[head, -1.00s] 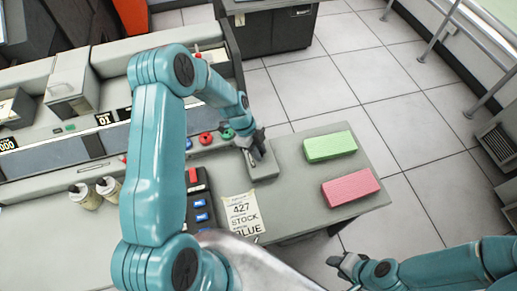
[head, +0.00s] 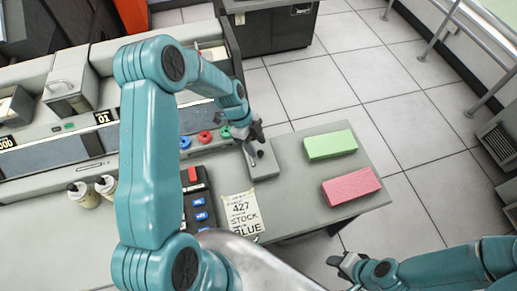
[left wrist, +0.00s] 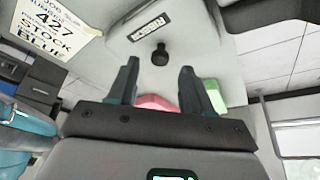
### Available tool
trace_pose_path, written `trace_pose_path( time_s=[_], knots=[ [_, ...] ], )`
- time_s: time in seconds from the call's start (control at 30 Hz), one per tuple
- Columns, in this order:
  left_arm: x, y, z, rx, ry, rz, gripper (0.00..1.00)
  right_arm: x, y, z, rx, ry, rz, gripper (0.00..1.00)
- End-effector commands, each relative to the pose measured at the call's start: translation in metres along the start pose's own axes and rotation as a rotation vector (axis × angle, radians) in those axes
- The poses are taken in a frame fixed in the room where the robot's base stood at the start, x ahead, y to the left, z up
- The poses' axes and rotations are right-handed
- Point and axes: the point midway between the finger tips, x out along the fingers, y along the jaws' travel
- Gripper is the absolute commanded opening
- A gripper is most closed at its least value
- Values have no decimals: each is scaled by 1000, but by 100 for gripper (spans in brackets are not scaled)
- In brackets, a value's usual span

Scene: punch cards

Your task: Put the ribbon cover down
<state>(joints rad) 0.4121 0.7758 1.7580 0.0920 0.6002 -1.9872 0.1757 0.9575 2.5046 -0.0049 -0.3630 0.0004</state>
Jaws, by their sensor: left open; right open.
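The ribbon cover (head: 266,169) is a small grey lid lying on the grey counter, left of the green and pink blocks. In the left wrist view the cover (left wrist: 190,28) shows a label plate and a round black knob (left wrist: 160,55). My left gripper (head: 256,137) is open and empty just above the cover. In the left wrist view its two dark fingertips (left wrist: 159,65) are apart, with the knob beyond them, between their lines. My right gripper (head: 345,264) is open and empty at the lower right, away from the counter.
A green block (head: 330,145) and a pink block (head: 351,186) lie on the counter's right end. A paper note (head: 241,214) and a button box (head: 197,205) are left of the cover. Two small bottles (head: 85,194) stand farther left.

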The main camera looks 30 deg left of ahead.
Motion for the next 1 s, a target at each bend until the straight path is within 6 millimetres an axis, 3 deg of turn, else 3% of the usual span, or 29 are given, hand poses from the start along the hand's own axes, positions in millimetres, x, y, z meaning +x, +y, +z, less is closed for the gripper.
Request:
trace_pose_path(
  time_s=[0.2,0.4,0.57,1.0],
  knots=[
    [-51,-1,1,0,-2,-6,50,15,5,0,0,0,0,43],
    [-82,-1,1,1,-1,-3,50,19,7,0,0,0,0,43],
    [-90,0,0,0,0,0,50,20,7,0,0,0,0,43],
    [-90,0,0,0,0,0,50,19,7,0,0,0,0,43]
  ],
)
